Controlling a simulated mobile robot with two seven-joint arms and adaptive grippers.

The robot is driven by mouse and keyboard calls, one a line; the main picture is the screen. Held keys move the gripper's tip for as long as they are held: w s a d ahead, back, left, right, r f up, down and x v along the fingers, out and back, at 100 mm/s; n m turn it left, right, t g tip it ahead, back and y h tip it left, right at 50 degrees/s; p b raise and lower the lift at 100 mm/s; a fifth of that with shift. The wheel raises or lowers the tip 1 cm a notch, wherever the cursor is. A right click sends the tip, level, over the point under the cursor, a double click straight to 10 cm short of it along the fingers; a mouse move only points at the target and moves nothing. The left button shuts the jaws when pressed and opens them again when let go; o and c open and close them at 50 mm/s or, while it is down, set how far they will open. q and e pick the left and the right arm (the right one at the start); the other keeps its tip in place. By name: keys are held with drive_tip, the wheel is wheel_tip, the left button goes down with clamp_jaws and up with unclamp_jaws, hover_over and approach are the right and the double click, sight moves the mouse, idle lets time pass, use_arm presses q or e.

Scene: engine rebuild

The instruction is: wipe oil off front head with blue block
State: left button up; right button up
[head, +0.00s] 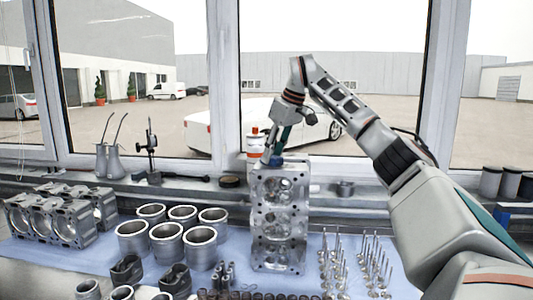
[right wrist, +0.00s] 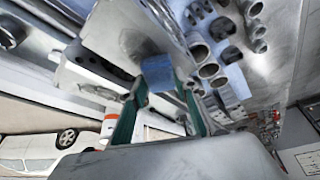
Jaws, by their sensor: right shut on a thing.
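The metal head (head: 280,217) stands upright on the blue mat (head: 225,242), with round chambers on its face. I cannot make out oil on it. My right gripper (head: 279,148) is above the top end of this head and is shut on the blue block (head: 275,160). In the right wrist view the blue block (right wrist: 157,72) sits between the green fingertips. The block is at or just above the head's top edge; I cannot tell whether they touch. My left gripper is not in view.
Another metal casting (head: 62,222) lies at the left. Several cylinder sleeves (head: 165,243) stand left of the head, and several valves (head: 375,255) stand to its right. A white and orange bottle (head: 254,146) is behind, by the window. Mat space right of the head is narrow.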

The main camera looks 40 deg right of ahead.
sight(286, 166)
drive_tip(key=shift+s+d+f, duration=0.1)
drive_tip(key=shift+s+d, duration=0.55)
drive_tip(key=shift+s, duration=0.2)
drive_tip(key=shift+s+d+f, duration=0.1)
drive_tip(key=shift+s+d, duration=0.5)
drive_tip(key=shift+s, duration=0.2)
drive_tip(key=shift+s+d+r+p, duration=0.15)
drive_tip(key=shift+s+d+p, duration=0.5)
drive_tip(key=shift+s+d, duration=0.7)
drive_tip(key=shift+w+a, duration=1.25)
drive_tip(key=shift+w, duration=0.2)
drive_tip(key=shift+w+a, duration=1.25)
drive_tip(key=shift+w, duration=0.25)
drive_tip(key=shift+w+a, duration=1.25)
drive_tip(key=shift+w, duration=0.2)
drive_tip(key=shift+r, duration=3)
drive_tip(key=shift+r, duration=1.5)
